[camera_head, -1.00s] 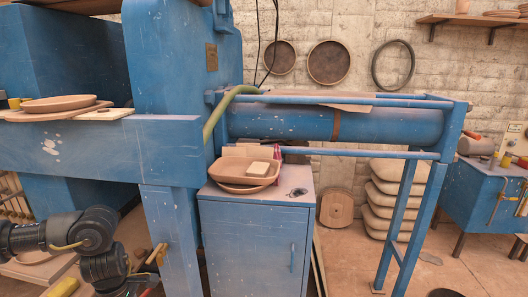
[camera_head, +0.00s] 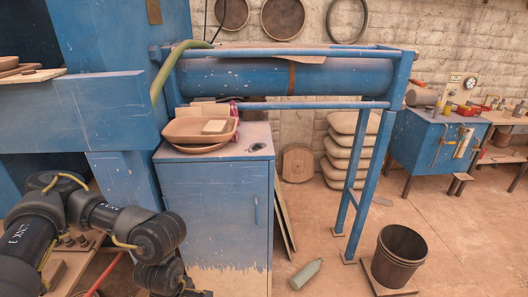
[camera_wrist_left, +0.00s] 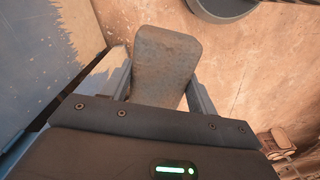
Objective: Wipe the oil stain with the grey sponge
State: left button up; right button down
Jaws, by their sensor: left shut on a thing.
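The grey sponge (camera_wrist_left: 165,60) is a worn grey block between the two fingers of my left gripper (camera_wrist_left: 160,84) in the left wrist view. The gripper is shut on it, and the sponge sticks out past the fingers over the brown floor. In the head view my left arm comes in from the left and leaves at the bottom edge, so the fingers and sponge do not show there. The oil stain (camera_head: 257,147) is a small dark patch on top of the blue cabinet (camera_head: 222,212), right of the dishes. My right gripper is not in view.
Stacked tan dishes (camera_head: 190,131) with a pale block (camera_head: 214,127) stand on the cabinet's left side. A blue rail (camera_head: 300,104) runs above the cabinet top. A bucket (camera_head: 399,258) and a grey bottle (camera_head: 305,274) are on the floor to the right.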

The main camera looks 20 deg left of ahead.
pick_arm(q)
jog(key=d+m, duration=0.1)
jog(key=w+d+m, duration=0.1)
jog(key=d, duration=0.1)
jog(key=d+b, duration=0.1)
jog(key=shift+w+d+m, duration=0.25)
jog(key=shift+d+m, duration=0.05)
jog(key=shift+m, duration=0.1)
jog(key=w+d+r+m+b, duration=0.25)
jog(key=w+r+m, duration=0.25)
jog(key=w+r, duration=0.5)
jog(key=s+m, duration=0.2)
jog(key=m, duration=0.1)
jog(key=s+m, duration=0.1)
jog(key=m, duration=0.2)
jog(key=s+m, duration=0.2)
jog(key=m, duration=0.2)
jog(key=shift+s+d, duration=0.1)
jog(key=shift+s, duration=0.25)
